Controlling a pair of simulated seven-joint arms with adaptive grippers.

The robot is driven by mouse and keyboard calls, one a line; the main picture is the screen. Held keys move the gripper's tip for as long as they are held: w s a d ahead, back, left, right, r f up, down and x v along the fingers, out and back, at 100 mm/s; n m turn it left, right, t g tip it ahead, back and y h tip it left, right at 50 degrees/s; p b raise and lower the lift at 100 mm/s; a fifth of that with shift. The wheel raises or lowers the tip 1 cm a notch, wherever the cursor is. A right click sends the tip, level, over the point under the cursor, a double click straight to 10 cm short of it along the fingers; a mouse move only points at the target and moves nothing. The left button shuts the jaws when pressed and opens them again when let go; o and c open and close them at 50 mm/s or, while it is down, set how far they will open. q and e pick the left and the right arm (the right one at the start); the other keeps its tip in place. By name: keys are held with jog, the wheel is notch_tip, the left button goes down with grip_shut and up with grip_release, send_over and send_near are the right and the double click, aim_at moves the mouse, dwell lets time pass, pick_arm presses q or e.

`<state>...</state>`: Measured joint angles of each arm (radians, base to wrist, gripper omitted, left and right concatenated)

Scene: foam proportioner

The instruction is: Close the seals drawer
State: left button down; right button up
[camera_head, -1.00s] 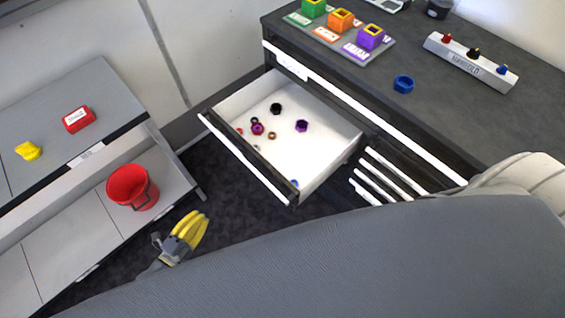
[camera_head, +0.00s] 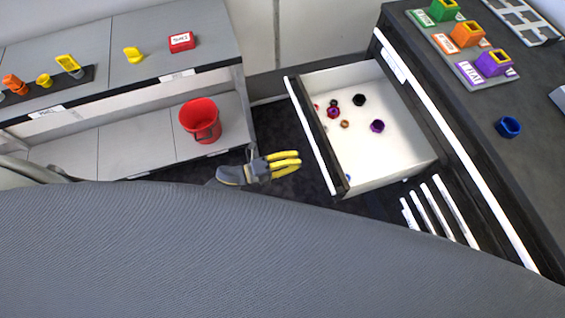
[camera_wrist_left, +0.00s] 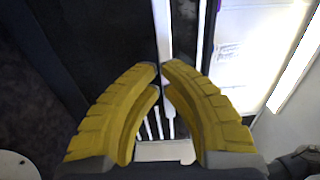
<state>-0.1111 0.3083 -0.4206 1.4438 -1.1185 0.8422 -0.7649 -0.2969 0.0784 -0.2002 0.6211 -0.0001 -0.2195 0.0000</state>
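The seals drawer stands open, pulled out from the dark workbench on the right, with its white inside (camera_head: 375,155) showing. Its dark front panel with a white outer face (camera_head: 310,135) faces left. Several small coloured rings and nuts lie inside, among them a black one (camera_head: 359,100) and a purple one (camera_head: 377,126). My left gripper (camera_head: 299,163), with yellow fingers, is to the left of the drawer front, a small gap away in the picture. In the left wrist view its fingertips (camera_wrist_left: 160,66) meet with nothing held. My right gripper is not in view.
A red bucket (camera_head: 201,121) stands on the low shelf at left. The workbench top (camera_head: 435,60) carries coloured blocks and a blue ring (camera_head: 508,127). White bars (camera_head: 440,208) lie below and right of the drawer. Dark floor (camera_head: 285,128) is clear left of the drawer front.

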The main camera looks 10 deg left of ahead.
pick_arm(q)
jog(key=shift+x, duration=2.75)
